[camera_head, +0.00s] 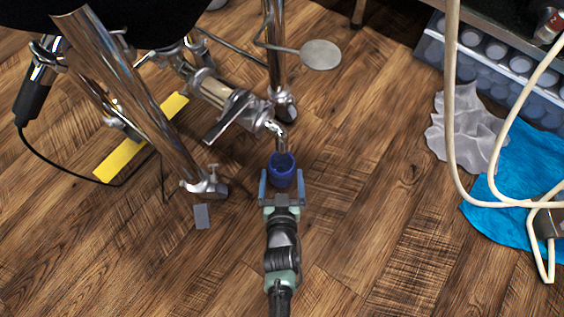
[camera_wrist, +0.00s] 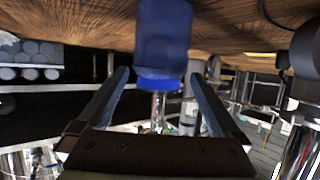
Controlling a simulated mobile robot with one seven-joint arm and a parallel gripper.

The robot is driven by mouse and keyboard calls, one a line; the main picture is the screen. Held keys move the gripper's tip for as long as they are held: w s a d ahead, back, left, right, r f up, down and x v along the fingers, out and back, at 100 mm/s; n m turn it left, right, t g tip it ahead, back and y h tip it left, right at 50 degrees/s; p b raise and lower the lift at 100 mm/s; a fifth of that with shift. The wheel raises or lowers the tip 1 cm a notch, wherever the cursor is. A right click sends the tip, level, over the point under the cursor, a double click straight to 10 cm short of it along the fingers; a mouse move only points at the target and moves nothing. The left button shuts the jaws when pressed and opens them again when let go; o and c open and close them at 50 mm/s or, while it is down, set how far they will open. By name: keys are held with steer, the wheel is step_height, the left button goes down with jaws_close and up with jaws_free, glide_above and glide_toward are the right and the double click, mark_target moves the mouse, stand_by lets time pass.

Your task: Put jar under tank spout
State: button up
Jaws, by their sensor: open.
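The blue jar (camera_head: 282,170) stands upright on the wood floor, open mouth up. The tank's shiny metal spout (camera_head: 281,142) bends down just above the jar's mouth. My gripper (camera_head: 281,186) is low at the near side of the jar, with one finger on each side. In the wrist view, which shows the floor at the top, the jar (camera_wrist: 163,35) is between and beyond my open fingers (camera_wrist: 160,76). A gap shows on both sides, so I am not holding it. A tube lines up with the jar's rim there; I cannot tell whether they touch.
Metal tank legs (camera_head: 140,95) stand left and behind, with a lever valve (camera_head: 228,115) on the outlet pipe. A yellow strip (camera_head: 140,140) and a black cable lie left. Grey cloth (camera_head: 465,135), blue cloth (camera_head: 530,180) and cream hoses (camera_head: 455,120) are at right. Floor in front is clear.

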steer(key=p+v, duration=0.3)
steer(key=v, duration=0.4)
steer(key=shift+s+r, duration=0.2)
steer(key=shift+s, duration=0.05)
